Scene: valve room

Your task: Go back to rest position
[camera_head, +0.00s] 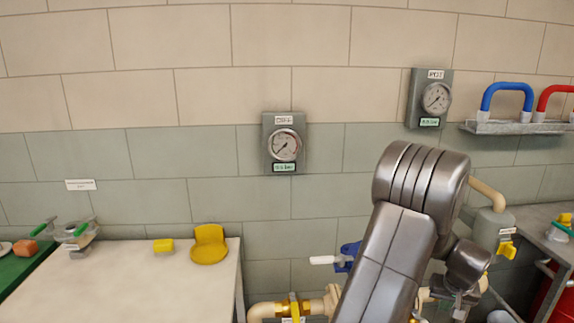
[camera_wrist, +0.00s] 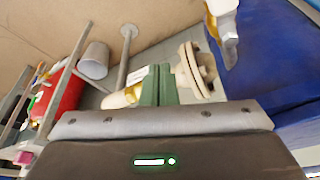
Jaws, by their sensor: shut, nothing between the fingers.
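My gripper (camera_wrist: 159,84) shows in the wrist view with its two green fingers close together and nothing between them. Behind the fingers are a cream pipe flange (camera_wrist: 202,70) and a yellow and white fitting (camera_wrist: 125,97); I cannot tell how far away they are. In the head view my grey arm rises from the bottom and bends over at the right of centre. Its wrist end hangs down in front of the piping, and the fingers cannot be made out there.
A blue valve (camera_head: 347,257) with a white lever and cream piping (camera_head: 265,311) stand beside my arm. Gauges (camera_head: 284,145) hang on the wall. A white table (camera_head: 130,280) is at left; a grey shelf (camera_head: 515,127) with blue and red handles is at right. A red drum (camera_wrist: 60,98) is nearby.

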